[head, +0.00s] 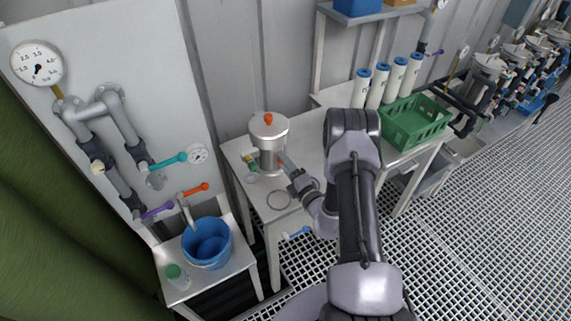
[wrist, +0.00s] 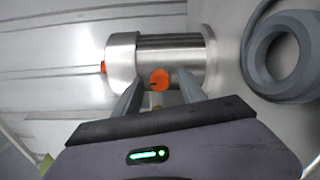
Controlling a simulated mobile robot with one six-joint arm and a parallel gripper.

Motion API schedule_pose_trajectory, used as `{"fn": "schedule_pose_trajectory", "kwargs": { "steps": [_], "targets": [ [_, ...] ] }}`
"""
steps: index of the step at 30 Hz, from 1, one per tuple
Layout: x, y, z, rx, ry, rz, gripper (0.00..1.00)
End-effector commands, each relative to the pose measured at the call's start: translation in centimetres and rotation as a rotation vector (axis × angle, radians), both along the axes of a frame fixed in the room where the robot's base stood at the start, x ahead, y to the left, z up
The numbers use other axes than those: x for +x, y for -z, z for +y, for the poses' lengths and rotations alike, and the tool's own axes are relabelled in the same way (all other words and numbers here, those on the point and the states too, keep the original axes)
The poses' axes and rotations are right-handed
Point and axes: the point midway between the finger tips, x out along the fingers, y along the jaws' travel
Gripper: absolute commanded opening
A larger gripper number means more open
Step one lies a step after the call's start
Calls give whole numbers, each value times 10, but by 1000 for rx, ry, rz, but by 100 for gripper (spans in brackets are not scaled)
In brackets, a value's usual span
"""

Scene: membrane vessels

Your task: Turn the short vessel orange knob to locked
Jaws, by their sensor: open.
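The short vessel (head: 268,138) is a silver metal cylinder with a wider lid, standing upright on the white table. An orange knob (head: 268,118) is on top of its lid; it also shows at the left end of the vessel in the wrist view (wrist: 103,67). A second orange knob (wrist: 159,80) is on the vessel's side, with a dark mark on its face. My gripper (wrist: 157,92) is open, its fingers pointing at the vessel, one on either side of the side knob. I cannot tell whether the fingers touch anything. In the head view my gripper (head: 287,160) is beside the vessel's right side.
Several white cartridges (head: 361,88) and a green crate (head: 416,122) stand on the right. A blue bucket (head: 207,244) is at lower left.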

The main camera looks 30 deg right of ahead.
Motion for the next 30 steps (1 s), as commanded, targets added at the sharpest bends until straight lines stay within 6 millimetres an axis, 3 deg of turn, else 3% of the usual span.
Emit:
{"fn": "schedule_pose_trajectory", "kwargs": {
  "steps": [5,8,15,21,30],
  "targets": [
    [-12,0,-1,1,1,2,49],
    [-37,0,-3,3,5,3,49],
    [-117,0,-6,6,9,4,49],
    [-162,0,-7,3,5,2,49],
    [-175,0,-6,0,-1,-1,49]
  ]
}}
